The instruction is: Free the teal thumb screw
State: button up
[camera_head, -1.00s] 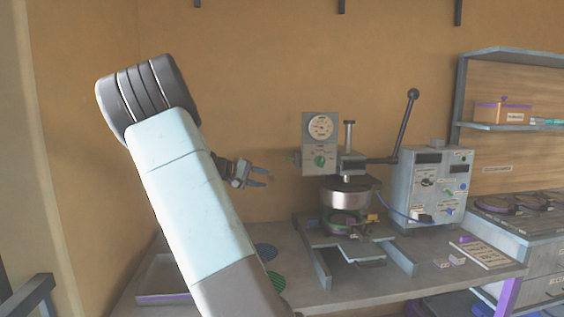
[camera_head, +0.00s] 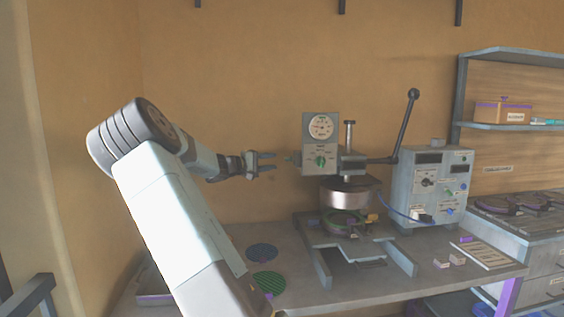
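The press (camera_head: 346,192) stands on the bench, with a grey gauge box (camera_head: 309,134) at its upper left. A small teal piece, which looks like the thumb screw (camera_head: 290,158), sticks out from the left side of this box. A green knob (camera_head: 320,161) is on the box's front. My gripper (camera_head: 274,162) is just left of the teal piece, fingers pointing right towards it. The fingers are apart with nothing seen between them. A small gap shows between the fingertips and the teal piece; depth is hard to tell.
The press lever (camera_head: 405,122) rises at the right, beside a control box (camera_head: 431,186) with a blue cable. A blue disc (camera_head: 262,252) and a green disc (camera_head: 269,282) lie on the bench (camera_head: 300,293) below my gripper. The wall behind is bare around my gripper.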

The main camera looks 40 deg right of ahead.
aim_at(288, 159)
jog(key=shift+s+d, duration=0.15)
jog(key=shift+d, duration=0.85)
jog(key=shift+s+d, duration=0.2)
jog(key=shift+d, duration=0.75)
jog(key=shift+s+d, duration=0.15)
jog(key=shift+d, duration=0.85)
jog(key=shift+c, duration=0.3)
grip_shut()
jog(key=shift+a, duration=0.1)
